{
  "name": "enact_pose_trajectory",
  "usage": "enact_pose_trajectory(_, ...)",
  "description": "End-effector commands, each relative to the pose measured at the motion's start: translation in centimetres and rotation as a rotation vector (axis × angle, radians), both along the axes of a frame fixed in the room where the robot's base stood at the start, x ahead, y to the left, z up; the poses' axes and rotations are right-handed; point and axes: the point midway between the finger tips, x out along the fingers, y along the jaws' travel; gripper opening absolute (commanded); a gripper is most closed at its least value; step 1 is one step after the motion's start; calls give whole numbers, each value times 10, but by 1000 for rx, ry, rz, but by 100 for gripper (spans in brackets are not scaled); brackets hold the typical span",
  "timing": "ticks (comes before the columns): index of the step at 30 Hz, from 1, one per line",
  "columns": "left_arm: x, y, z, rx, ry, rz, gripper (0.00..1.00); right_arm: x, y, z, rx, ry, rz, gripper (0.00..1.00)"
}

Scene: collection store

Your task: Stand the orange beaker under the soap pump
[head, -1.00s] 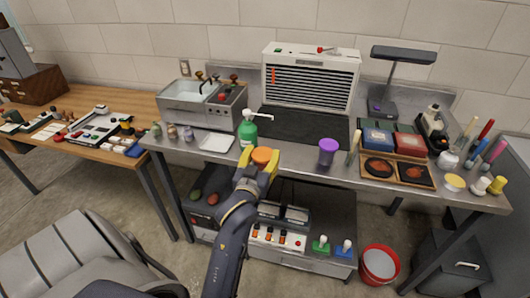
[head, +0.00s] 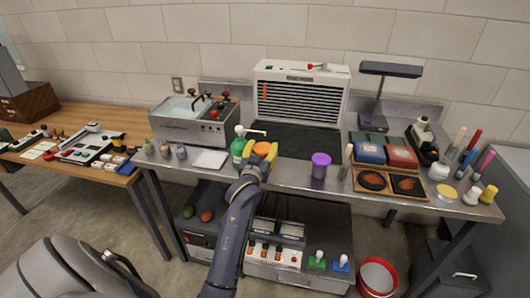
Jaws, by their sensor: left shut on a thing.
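The orange beaker (head: 262,149) is between the yellow fingers of my left gripper (head: 261,154), which is shut on it. The gripper is over the front part of the steel bench, just right of the soap pump. The soap pump is a green bottle (head: 238,147) with a white pump head (head: 240,130) whose spout points right. The spout's end shows just above the beaker in the picture; I cannot tell whether it is directly over it. The beaker's base is hidden by the gripper. My right gripper is not in view.
A purple cup (head: 320,166) stands to the right on the steel bench (head: 290,174). A white tray (head: 210,159) and small bottles are left of the pump. A dark mat (head: 290,139) lies behind. Wooden trays with dark dishes (head: 388,183) are farther right.

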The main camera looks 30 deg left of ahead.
Motion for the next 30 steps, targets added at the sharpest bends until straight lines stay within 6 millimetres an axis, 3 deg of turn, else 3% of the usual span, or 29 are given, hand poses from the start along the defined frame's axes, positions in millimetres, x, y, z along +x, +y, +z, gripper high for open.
enact_pose_trajectory(3, 16, 6, 1, 0, -1, 0, 24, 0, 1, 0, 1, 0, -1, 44)
enact_pose_trajectory(9, 29, 10, 0, 1, 0, 0, 24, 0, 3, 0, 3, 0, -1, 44)
enact_pose_trajectory(13, 30, 11, -3, 0, 0, 0, 24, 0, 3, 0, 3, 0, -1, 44)
enact_pose_trajectory(21, 30, 10, -31, -1, 2, 0, 24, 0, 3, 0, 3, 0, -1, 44)
enact_pose_trajectory(30, 30, 10, -35, 0, -1, 0, 24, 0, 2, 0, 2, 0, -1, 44)
